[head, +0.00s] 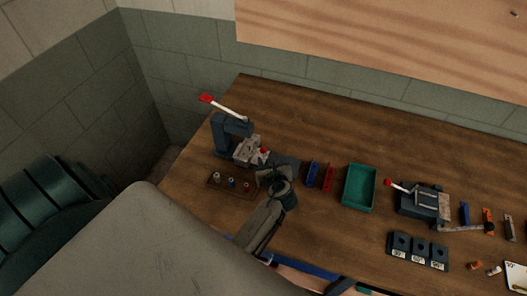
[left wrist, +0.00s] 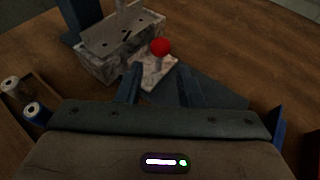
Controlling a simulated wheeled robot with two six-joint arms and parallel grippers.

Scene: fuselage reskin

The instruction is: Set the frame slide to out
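The press-like tool (head: 232,132) with a long red-tipped lever stands at the left end of the bench. At its foot is a worn grey metal block with a small slide plate that carries a red ball knob (head: 264,150). I take this to be the frame slide (left wrist: 157,72); its label, if any, cannot be read. The red knob also shows in the left wrist view (left wrist: 160,47). My left gripper (left wrist: 160,84) is open, with its two fingers apart and nothing between them. The knob lies just beyond the fingertips, apparently not touched. My right gripper is not in view.
A brown tray with several small spools (head: 230,183) is left of my gripper. Blue and red holders (head: 321,176) and a green bin (head: 359,187) stand to its right. Farther right are a second lever tool (head: 422,203) and dark labelled blocks (head: 418,250). The back of the bench is clear.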

